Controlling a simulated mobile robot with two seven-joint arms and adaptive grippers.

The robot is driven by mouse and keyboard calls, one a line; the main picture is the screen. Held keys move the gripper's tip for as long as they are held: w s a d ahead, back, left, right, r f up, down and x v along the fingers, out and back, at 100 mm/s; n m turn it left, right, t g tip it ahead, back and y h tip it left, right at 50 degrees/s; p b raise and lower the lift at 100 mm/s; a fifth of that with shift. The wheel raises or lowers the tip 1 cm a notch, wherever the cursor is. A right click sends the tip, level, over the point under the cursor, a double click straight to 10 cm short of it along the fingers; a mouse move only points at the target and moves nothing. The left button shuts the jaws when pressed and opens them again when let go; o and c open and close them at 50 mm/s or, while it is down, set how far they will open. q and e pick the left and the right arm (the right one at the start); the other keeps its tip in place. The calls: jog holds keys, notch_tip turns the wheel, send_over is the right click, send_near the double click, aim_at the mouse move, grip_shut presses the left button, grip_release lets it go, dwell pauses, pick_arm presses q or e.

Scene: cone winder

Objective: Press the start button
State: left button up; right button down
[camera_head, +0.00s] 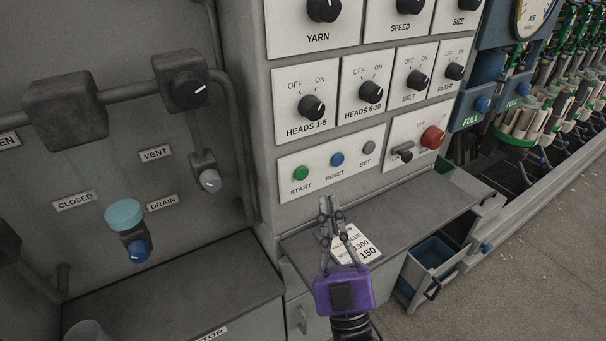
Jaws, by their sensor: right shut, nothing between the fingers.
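The green start button (300,173) sits at the left of a white panel labelled START, RESET and SET, low on the grey machine front. My right gripper (326,205), with a purple body, comes up from the bottom of the view. Its fingers are shut and empty, and point up toward the button panel. The fingertips appear below and right of the start button, apart from it in the picture. My left gripper is not in view.
The blue reset button (337,159) and grey set button (369,148) sit right of the start button. A red knob (433,137) is further right. A printed card (354,246) lies on the grey ledge (425,205) behind the gripper. An open drawer (432,252) juts out at right.

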aim_at(302, 173)
pick_arm(q)
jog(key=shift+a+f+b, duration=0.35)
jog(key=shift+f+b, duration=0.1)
jog(key=shift+b, duration=0.05)
pick_arm(e)
jog(key=w+a, duration=0.3)
jog(key=w, duration=0.2)
jog(key=shift+w+a, duration=0.15)
jog(key=shift+a, duration=0.2)
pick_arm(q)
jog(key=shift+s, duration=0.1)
pick_arm(e)
jog(key=shift+a, duration=0.1)
dwell(0.5)
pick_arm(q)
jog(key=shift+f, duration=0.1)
pick_arm(e)
jog(key=shift+w+a, duration=0.2)
jog(key=shift+w, duration=0.15)
